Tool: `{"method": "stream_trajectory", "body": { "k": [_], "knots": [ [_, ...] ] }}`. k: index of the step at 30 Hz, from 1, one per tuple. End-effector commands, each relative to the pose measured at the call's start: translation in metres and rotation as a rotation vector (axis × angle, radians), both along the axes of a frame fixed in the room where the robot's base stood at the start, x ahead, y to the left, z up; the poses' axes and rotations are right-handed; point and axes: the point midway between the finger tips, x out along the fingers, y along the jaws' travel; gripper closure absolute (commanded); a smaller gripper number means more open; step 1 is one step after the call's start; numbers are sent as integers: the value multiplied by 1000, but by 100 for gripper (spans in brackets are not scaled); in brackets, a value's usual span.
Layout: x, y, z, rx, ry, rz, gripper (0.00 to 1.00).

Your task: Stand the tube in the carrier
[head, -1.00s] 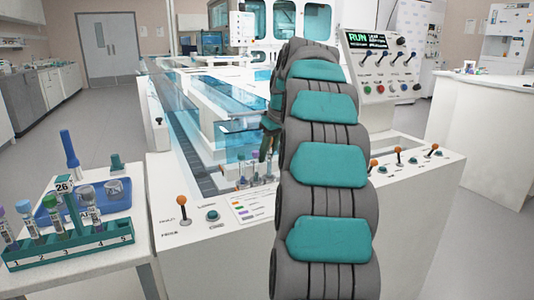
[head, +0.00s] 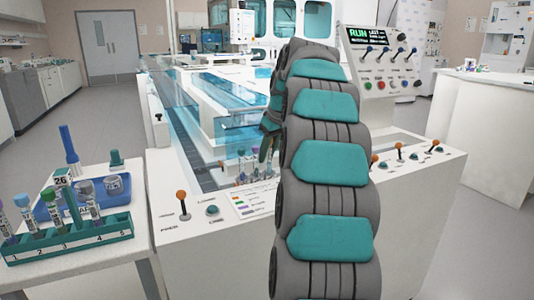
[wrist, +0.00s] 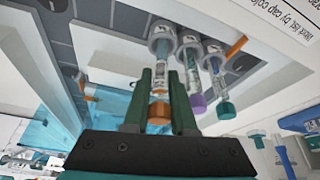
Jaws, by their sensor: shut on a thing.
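In the wrist view my gripper (wrist: 162,78) is shut on a tube with an orange cap (wrist: 158,113). The green fingers lie on either side of it near the cap. The tube's far end lines up with a round grey carrier (wrist: 162,30) on the track. I cannot tell whether it sits inside the carrier or just at its mouth. Two more tubes, one with a purple cap (wrist: 197,104) and one with a teal cap (wrist: 225,110), stand in carriers beside it. In the head view my arm hides most of the gripper (head: 269,141).
A teal rack (head: 95,240) with several tubes stands on the side table at left, beside a blue tray (head: 122,196). Clear blue covers (head: 188,130) run along the track. Orange-knobbed levers (head: 182,197) stand on the front panel. A white wall flanks the carriers in the wrist view.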

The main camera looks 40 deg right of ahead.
Motion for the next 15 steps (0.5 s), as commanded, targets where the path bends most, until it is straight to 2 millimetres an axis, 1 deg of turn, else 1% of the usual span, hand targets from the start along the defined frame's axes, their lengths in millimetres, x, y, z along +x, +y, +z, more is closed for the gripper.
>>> {"method": "stream_trajectory", "body": {
  "k": [5, 13, 14, 15],
  "knots": [
    [0, 0, -5, 0, 0, 0, 100],
    [0, 0, -5, -1, 0, 0, 100],
    [0, 0, -5, -1, 0, 0, 73],
    [0, 0, -5, -1, 0, 0, 69]
  ]
}}
